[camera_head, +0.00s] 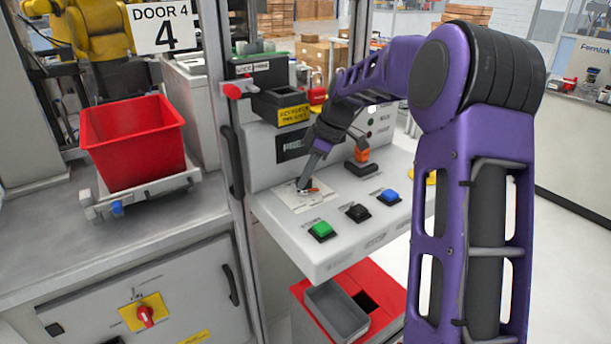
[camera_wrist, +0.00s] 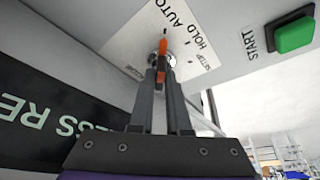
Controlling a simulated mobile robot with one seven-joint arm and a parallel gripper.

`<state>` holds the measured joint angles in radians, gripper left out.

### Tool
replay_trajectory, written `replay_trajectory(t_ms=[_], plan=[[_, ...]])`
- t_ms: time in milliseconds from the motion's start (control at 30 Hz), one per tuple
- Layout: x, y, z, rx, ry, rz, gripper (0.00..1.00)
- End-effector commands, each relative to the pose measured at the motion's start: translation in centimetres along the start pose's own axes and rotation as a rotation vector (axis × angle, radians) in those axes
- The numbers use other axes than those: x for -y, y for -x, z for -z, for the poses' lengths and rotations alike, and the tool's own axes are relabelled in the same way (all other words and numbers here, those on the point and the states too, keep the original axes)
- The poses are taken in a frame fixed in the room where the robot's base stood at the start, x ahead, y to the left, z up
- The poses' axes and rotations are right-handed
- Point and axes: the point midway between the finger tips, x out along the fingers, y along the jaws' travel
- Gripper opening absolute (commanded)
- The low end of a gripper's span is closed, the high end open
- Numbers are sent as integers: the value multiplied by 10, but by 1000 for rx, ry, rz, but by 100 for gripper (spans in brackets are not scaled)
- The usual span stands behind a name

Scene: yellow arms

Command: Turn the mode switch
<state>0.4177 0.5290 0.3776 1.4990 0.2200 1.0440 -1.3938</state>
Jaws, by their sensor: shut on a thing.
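The mode switch (camera_head: 313,190) is a small selector with an orange pointer on a white label plate (camera_head: 292,197) on the sloped panel. In the wrist view the orange pointer (camera_wrist: 163,46) sticks up between my fingertips, and the plate (camera_wrist: 118,50) reads AUTO, HOLD and a third, smaller word. My gripper (camera_head: 302,184) reaches down from above, its two dark fingers (camera_wrist: 163,75) closed around the switch. The knob body is mostly hidden by the fingers. I cannot tell exactly which mark the pointer meets.
Green (camera_head: 321,230), black (camera_head: 357,212) and blue (camera_head: 389,197) buttons line the panel's front. An orange-topped device (camera_head: 362,156) stands behind. A red bin (camera_head: 133,142) sits on the left counter. A grey tray (camera_head: 336,312) lies below the panel.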

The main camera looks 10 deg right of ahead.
Motion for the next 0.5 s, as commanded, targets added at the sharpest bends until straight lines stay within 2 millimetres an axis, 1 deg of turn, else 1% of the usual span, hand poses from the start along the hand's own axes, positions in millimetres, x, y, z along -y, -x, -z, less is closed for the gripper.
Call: replay_trajectory(t_ms=[133, 167, 300, 333, 500], plan=[[0, 0, -1, 2, 1, 0, 0], [0, 0, -1, 2, 1, 0, 18], [0, 0, 0, 1, 0, 0, 44], [0, 0, 0, 1, 0, 0, 45], [0, 0, 0, 1, -1, 0, 45]])
